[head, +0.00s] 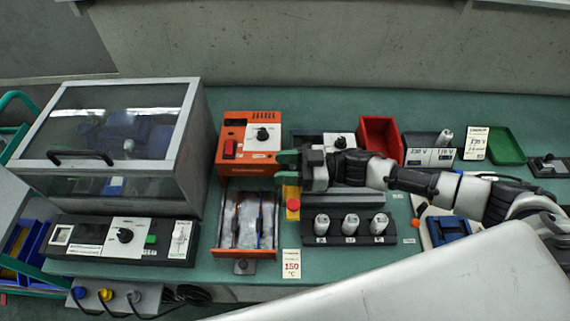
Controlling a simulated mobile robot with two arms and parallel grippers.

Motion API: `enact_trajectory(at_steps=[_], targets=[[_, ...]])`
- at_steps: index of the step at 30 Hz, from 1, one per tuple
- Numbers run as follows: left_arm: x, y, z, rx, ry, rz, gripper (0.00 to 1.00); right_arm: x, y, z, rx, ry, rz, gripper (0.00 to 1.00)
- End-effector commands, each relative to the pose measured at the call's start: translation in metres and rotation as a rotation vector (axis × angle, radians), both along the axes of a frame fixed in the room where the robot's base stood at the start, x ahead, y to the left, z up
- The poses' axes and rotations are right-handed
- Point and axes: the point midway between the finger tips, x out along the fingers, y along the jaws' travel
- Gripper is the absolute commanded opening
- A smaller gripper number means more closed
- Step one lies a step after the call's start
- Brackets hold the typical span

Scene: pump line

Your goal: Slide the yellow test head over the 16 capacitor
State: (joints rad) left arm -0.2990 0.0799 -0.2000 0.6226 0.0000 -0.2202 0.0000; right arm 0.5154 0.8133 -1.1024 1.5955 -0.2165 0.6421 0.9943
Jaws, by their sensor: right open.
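The yellow test head (291,190) stands at the left end of a dark rail fixture, with a red button (293,204) on its front. My right gripper (287,168) reaches in from the right, its green fingertips apart just behind the test head; whether they touch it I cannot tell. Three silver capacitors stand in a row in the dark holder in front of the rail: left (322,225), middle (351,225) and right (380,225). Their small labels are too small to read, so I cannot tell which is the 16. My left gripper is not in view.
Left of the test head is an orange unit with an open drawer (248,252). A clear-lidded grey box (107,140) stands farther left. A red bin (381,138) and a green tray (504,146) are behind my right arm. A "150 °C" card (291,264) stands in front.

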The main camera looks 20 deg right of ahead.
Motion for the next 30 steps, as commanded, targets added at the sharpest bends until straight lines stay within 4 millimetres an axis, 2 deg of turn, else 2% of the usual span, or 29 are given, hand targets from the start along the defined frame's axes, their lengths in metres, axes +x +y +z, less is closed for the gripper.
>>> enact_trajectory(at_steps=[2,3,12,17,20,27,30], targets=[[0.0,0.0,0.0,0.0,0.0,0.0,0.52,0.0,0.0,0.0,0.0,0.0,0.0,0.48],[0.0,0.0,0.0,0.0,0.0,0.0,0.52,0.0,0.0,0.0,0.0,0.0,0.0,0.45],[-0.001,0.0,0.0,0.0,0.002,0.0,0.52,0.0,0.0,0.0,0.0,0.0,0.0,0.0],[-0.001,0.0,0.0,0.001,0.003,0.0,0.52,0.0,0.0,0.0,0.0,0.001,0.0,0.0],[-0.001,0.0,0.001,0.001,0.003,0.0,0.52,-0.002,-0.008,0.0,-0.001,0.002,-0.002,0.0],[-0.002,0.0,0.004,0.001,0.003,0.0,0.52,-0.015,-0.054,-0.001,-0.003,0.003,-0.004,0.0],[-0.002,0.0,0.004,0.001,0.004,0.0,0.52,-0.018,-0.065,0.0,-0.001,0.002,-0.003,0.0]])
